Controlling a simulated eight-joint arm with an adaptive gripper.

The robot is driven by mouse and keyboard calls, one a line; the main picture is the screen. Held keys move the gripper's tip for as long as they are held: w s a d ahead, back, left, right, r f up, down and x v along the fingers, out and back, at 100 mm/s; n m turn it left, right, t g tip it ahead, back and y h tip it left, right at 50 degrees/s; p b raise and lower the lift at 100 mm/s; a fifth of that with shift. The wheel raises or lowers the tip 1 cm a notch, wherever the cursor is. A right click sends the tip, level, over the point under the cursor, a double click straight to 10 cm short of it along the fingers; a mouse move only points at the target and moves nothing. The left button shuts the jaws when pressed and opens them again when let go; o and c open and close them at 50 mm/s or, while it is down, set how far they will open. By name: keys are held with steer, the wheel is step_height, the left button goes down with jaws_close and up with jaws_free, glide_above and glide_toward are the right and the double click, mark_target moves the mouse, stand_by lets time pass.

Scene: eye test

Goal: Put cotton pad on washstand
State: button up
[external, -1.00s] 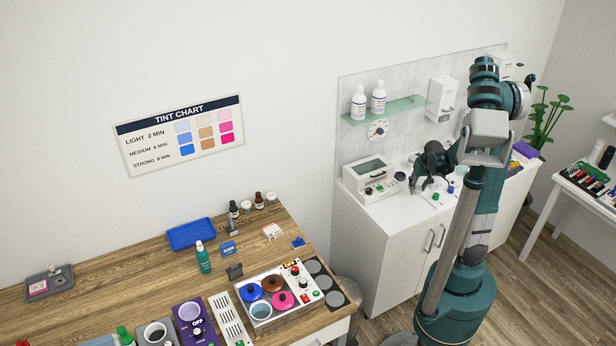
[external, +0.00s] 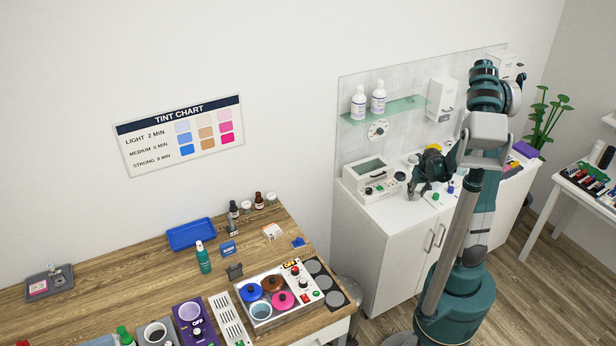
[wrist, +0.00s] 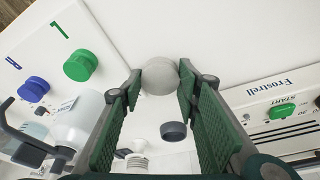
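My gripper (wrist: 160,75) is over the white counter, in the external view beside the small white appliance (external: 371,178). In the wrist view its two green fingers stand apart, with a smooth, pale grey round thing (wrist: 160,77) between the tips. It may be the cotton pad; I cannot tell for sure. Its sides look very close to both fingertips, but I cannot tell whether they grip it. It is not distinguishable in the external view. The white cabinet (external: 395,240) with the tiled panel behind it may be the washstand; no label confirms this.
A dark grey round piece (wrist: 173,131) lies near my fingers. A glass shelf (external: 400,106) with two bottles is above the counter. A wooden table (external: 130,275) stands left.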

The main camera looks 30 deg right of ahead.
steer(key=shift+f, duration=0.15)
steer(key=o, duration=0.4)
steer(key=shift+c, duration=0.2)
steer(key=shift+r, duration=0.2)
steer(key=p+v, duration=0.2)
steer(key=v, duration=1)
stand_by(0.5)
stand_by(0.8)
steer(key=s+a+r+n+t, duration=0.2)
steer(key=s+a+r, duration=0.1)
steer(key=a+r, duration=0.4)
steer(key=s+a+r+n+t+y, duration=0.1)
steer(key=s+a+r+n+t, duration=0.1)
steer(key=a+r, duration=0.6)
steer(key=s+a+n, duration=0.1)
steer(key=s+a, duration=0.1)
steer(key=a, duration=0.3)
steer(key=shift+s, duration=0.2)
